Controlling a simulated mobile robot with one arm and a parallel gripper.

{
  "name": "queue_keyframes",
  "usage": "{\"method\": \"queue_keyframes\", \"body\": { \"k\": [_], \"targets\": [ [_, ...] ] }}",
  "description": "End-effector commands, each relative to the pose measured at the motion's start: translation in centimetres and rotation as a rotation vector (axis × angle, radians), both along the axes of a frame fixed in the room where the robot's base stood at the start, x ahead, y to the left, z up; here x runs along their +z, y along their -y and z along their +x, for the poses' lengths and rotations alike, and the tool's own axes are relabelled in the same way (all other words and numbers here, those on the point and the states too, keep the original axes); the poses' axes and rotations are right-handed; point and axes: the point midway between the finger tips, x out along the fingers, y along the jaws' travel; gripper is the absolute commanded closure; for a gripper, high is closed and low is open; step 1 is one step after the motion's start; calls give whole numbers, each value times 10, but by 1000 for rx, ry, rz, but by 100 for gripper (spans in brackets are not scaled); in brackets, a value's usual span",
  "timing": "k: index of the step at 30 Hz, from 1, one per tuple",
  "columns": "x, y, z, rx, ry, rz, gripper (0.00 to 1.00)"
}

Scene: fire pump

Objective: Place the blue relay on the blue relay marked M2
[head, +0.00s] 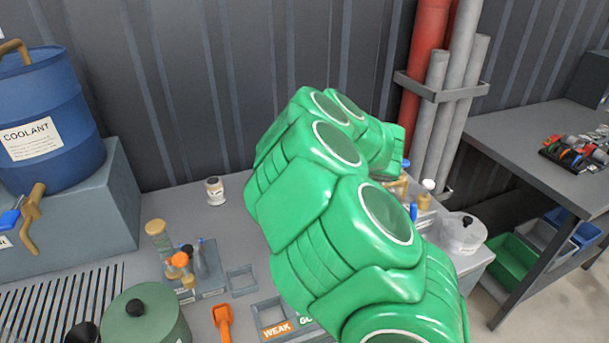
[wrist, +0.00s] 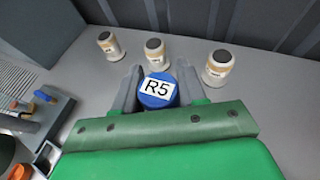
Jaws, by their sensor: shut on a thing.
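My gripper (wrist: 158,88) is shut on a blue relay (wrist: 167,101) with a white label reading R5, one grey finger on each side of it. In the wrist view it is close to three pale cylinders with dark tops: left (wrist: 109,46), middle (wrist: 155,55) and right (wrist: 217,68). The middle one stands just beyond the held relay. I cannot read an M2 mark on any of them. In the head view my green arm hides the gripper and the held relay. One pale cylinder (head: 215,191) shows there on the grey bench, left of my arm.
A blue coolant barrel (head: 52,115) stands at the left. A green lidded pot (head: 146,318), an orange tool (head: 223,322) and a tray marked WEAK (head: 277,328) are at the front. Red and grey pipes (head: 428,70) rise behind the bench. A side table (head: 520,135) is at right.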

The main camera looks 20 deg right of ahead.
Motion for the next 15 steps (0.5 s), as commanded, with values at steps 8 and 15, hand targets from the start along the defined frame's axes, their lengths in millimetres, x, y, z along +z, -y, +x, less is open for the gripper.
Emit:
{"method": "queue_keyframes", "body": {
  "k": [8,15],
  "targets": [
    [-26,3,19,3,-1,3,90],
    [-44,7,35,1,0,3,90]
  ]
}}
